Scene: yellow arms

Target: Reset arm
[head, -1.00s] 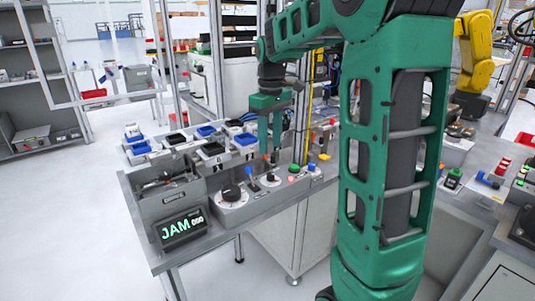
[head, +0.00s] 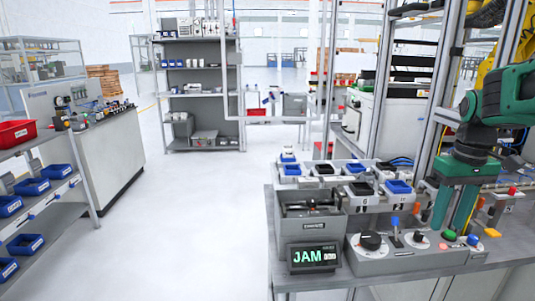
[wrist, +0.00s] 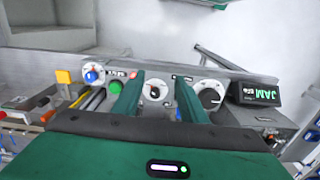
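My gripper (head: 451,222) hangs over the right part of a grey control panel (head: 400,262), pointing down. Its two green fingers stand apart with nothing between them, as the wrist view shows (wrist: 157,105). The panel carries a large dial with a black knob (head: 371,241), a blue-topped lever (head: 395,224), a smaller dial (head: 420,238), a green button (head: 449,235) and a blue knob (head: 473,240). In the wrist view the smaller dial (wrist: 154,90) shows between the fingers. I cannot tell whether the fingers touch anything. A black display (head: 313,257) reads JAM in green.
A grey bin (head: 310,223) with metal parts stands behind the display. Trays with blue and black inserts (head: 361,189) line the bench behind the panel. A metal frame post (head: 383,85) rises behind. Open floor (head: 210,220) lies left of the bench; a shelf with blue bins stands farther left.

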